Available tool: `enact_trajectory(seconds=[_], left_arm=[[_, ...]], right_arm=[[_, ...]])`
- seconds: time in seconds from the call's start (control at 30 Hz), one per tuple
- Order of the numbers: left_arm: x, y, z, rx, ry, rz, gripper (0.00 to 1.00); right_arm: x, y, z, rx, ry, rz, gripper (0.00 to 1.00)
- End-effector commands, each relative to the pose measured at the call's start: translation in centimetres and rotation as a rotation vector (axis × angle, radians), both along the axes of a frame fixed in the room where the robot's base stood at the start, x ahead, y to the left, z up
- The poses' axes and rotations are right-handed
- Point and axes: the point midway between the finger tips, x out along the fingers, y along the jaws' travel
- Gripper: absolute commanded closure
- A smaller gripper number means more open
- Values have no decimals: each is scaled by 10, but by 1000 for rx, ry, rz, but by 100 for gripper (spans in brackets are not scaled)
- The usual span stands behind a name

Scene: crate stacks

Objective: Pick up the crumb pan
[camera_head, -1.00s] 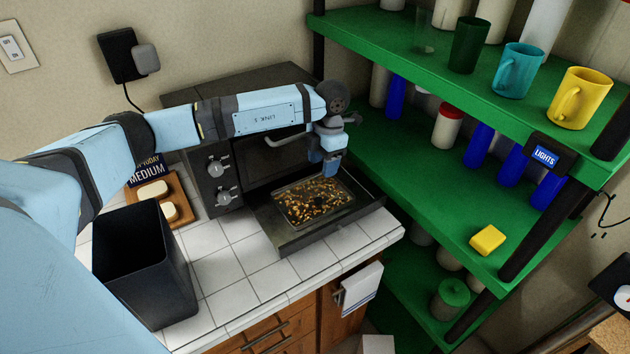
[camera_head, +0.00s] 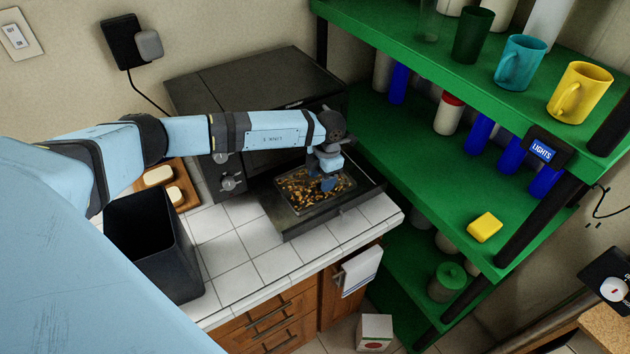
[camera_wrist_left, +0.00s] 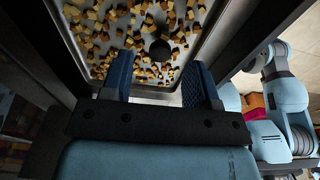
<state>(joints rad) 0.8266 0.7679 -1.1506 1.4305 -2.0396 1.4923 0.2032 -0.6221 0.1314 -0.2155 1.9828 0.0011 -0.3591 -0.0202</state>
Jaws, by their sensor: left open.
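The crumb pan (camera_head: 297,212) is a shallow metal tray strewn with brown and yellow crumbs. It lies in a dark pulled-out frame (camera_head: 285,231) at the front of the black toaster oven (camera_head: 250,80). My left gripper (camera_head: 328,184) is open and points down over the right part of the pan. In the left wrist view its two blue fingers (camera_wrist_left: 160,75) stand apart before the pan (camera_wrist_left: 225,28), with a dark round spot on the pan seen between them. I cannot tell whether the fingers touch the pan. My right gripper does not show.
A black open bin (camera_head: 150,245) stands on the tiled counter at the left, beside a wooden board (camera_head: 182,190) with pale blocks. Green shelves (camera_head: 410,150) with mugs and bottles rise close on the right. Bare tiles (camera_head: 235,260) lie before the oven.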

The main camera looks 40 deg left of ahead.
Motion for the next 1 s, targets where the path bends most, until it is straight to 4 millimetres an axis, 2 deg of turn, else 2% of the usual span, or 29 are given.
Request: enact_trajectory(seconds=[0.03, 0.2, 0.43, 0.47, 0.6, 0.7, 1.0], left_arm=[[-1, -1, -4, 0, 3, 1, 45], [-2, 0, -23, -1, -1, 0, 45], [-2, 1, -26, 0, -1, 0, 45], [-2, 1, -26, 0, -1, 0, 48], [-2, 1, -26, 0, -1, 0, 80], [-2, 1, -25, 0, -1, 0, 100], [-2, 1, -25, 0, -1, 1, 100]], right_arm=[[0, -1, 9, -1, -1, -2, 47], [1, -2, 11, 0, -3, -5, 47], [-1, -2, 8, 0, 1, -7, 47], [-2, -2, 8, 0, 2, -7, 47], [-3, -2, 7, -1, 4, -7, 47], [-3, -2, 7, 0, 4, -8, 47], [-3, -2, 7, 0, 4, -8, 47]])
